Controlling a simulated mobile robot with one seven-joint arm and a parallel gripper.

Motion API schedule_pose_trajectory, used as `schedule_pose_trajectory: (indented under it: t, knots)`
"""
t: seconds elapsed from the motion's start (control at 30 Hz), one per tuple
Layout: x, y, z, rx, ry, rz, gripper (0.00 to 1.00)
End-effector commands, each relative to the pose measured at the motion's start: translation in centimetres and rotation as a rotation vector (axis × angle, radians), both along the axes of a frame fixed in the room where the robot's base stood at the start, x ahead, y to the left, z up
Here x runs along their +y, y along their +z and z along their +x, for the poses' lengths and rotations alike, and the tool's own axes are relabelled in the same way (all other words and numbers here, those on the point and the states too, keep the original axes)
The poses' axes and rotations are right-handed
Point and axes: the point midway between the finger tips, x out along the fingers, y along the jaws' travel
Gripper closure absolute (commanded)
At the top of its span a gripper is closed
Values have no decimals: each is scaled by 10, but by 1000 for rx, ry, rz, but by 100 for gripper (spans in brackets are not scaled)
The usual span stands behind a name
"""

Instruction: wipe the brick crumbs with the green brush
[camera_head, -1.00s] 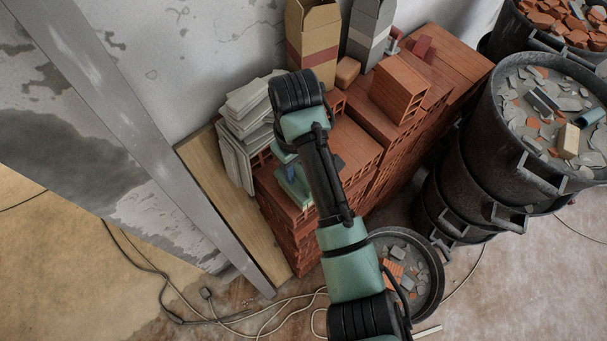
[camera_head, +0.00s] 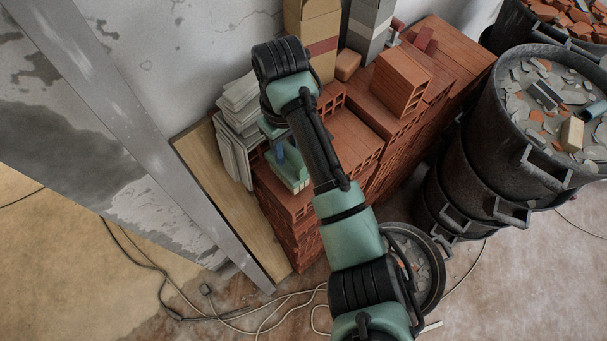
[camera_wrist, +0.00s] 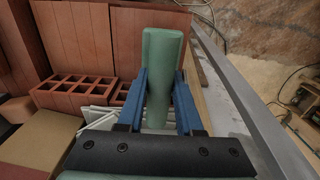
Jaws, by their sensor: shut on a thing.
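My gripper (camera_wrist: 160,77) has its two blue fingers shut on the green brush (camera_wrist: 163,48), which lies between them in the wrist view. In the head view the green brush (camera_head: 291,172) shows below my wrist, over the near left end of the red brick stack (camera_head: 283,196). One blue finger shows just above it, and my arm covers part of the stack. I cannot tell whether the brush touches the bricks. I cannot make out any brick crumbs on the stack top.
Pale tiles (camera_head: 235,142) lean by the wall left of the brush. A tan box (camera_head: 314,28) and a grey bag (camera_head: 366,32) stand behind. Black rubble buckets (camera_head: 480,150) are stacked at right. A bucket stands on the floor, partly behind my arm. Cables (camera_head: 235,318) lie in front.

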Motion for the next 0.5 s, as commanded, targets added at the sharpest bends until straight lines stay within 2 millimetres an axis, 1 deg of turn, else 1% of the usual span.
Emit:
schedule_pose_trajectory:
  t: [0.03,0.1,0.37,0.5]
  knots:
    - [3,-3,4,-3,1,-2,100]
    - [4,0,6,-2,0,-1,100]
    - [5,2,6,-1,-1,1,100]
    - [5,10,6,-2,-1,1,100]
